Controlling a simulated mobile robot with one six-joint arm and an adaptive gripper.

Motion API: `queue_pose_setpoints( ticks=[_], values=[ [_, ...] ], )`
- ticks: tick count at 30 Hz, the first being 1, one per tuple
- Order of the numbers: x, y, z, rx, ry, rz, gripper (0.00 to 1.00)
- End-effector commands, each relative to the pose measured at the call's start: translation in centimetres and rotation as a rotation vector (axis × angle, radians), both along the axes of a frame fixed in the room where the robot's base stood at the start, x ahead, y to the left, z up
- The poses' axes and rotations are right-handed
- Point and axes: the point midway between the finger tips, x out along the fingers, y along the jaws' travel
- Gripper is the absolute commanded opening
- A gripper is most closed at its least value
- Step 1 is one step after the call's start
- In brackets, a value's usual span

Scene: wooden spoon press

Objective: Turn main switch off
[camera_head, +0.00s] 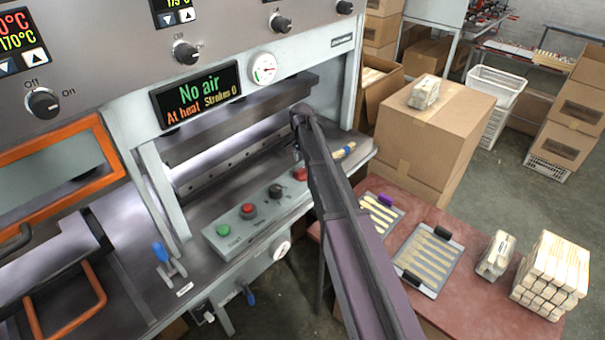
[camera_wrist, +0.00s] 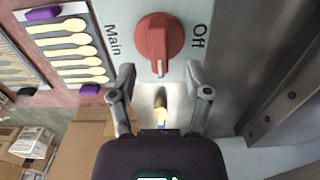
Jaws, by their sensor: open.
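The main switch (camera_wrist: 160,40) is a red rotary knob on a pale grey panel in the wrist view, with "Main" printed to its left and "Off" to its right. Its white mark points down the picture, toward my gripper, not at "Off". My gripper (camera_wrist: 160,82) is open, its two fingers apart just below the knob and not visibly touching it. In the head view a red knob (camera_head: 299,174), apparently the same switch, sits on the control panel beside my arm. My fingertips are hidden there.
The panel also carries a green button (camera_head: 223,230), a red button (camera_head: 248,210) and a black knob (camera_head: 275,191). A brush-like tool (camera_head: 345,152) lies at the panel's far end. A tray of wooden spoons (camera_head: 428,258) lies on the red table. The display (camera_head: 196,95) reads "No air".

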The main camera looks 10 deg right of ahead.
Motion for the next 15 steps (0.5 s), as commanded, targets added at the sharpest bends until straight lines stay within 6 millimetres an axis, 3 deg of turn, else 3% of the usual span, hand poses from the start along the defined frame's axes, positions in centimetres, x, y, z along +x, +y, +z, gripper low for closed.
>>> queue_pose_setpoints(
  ticks=[6,15],
  values=[
    [0.0,0.0,-2.1,0.0,0.0,0.0,0.63],
    [0.0,0.0,-3.6,0.0,0.0,0.001,0.63]
  ],
)
